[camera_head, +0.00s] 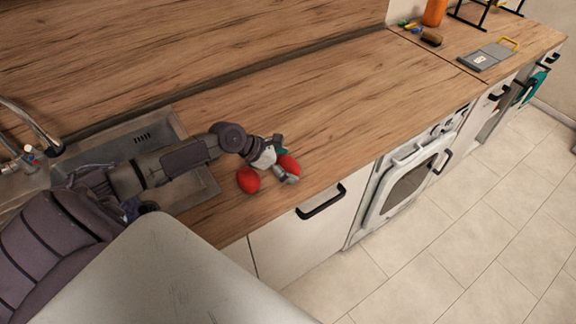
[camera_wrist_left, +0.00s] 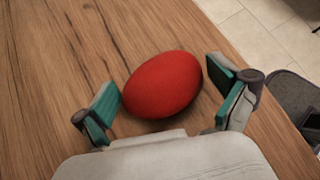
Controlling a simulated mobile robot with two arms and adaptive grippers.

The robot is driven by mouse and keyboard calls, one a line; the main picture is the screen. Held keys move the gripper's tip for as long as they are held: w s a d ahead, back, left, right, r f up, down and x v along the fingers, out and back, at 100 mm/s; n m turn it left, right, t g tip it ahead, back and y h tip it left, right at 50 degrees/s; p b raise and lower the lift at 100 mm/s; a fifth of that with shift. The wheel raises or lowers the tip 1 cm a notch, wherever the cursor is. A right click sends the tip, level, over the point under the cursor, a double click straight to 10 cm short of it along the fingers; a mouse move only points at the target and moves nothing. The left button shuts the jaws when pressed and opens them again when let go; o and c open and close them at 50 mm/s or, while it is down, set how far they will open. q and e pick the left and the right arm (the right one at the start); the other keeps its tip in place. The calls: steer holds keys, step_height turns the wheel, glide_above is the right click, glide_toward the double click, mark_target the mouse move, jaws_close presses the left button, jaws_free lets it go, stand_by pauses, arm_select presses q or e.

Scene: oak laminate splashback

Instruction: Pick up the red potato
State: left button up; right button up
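Two red, egg-shaped objects that look like potatoes lie on the wooden worktop in the head view. One red potato (camera_head: 289,165) is at my left gripper (camera_head: 284,161), partly hidden by it. The other red potato (camera_head: 248,180) lies to the left, beside the gripper and nearer the front edge. In the left wrist view, a red potato (camera_wrist_left: 163,85) lies between the spread teal-padded fingers of my left gripper (camera_wrist_left: 165,98). The left finger is very close to it; a small gap shows at the right finger. My right gripper is not in view.
A metal sink (camera_head: 200,188) with a tap is at the left. The wooden worktop (camera_head: 350,100) is clear to the right. A grey scale-like board (camera_head: 487,56), a brown object (camera_head: 431,39) and an orange container (camera_head: 434,12) are farther off. A white oven (camera_head: 410,180) is below.

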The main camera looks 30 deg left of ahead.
arm_select(q)
steer(key=c, duration=0.8)
steer(key=shift+c, duration=0.4)
steer(key=shift+r, duration=0.1)
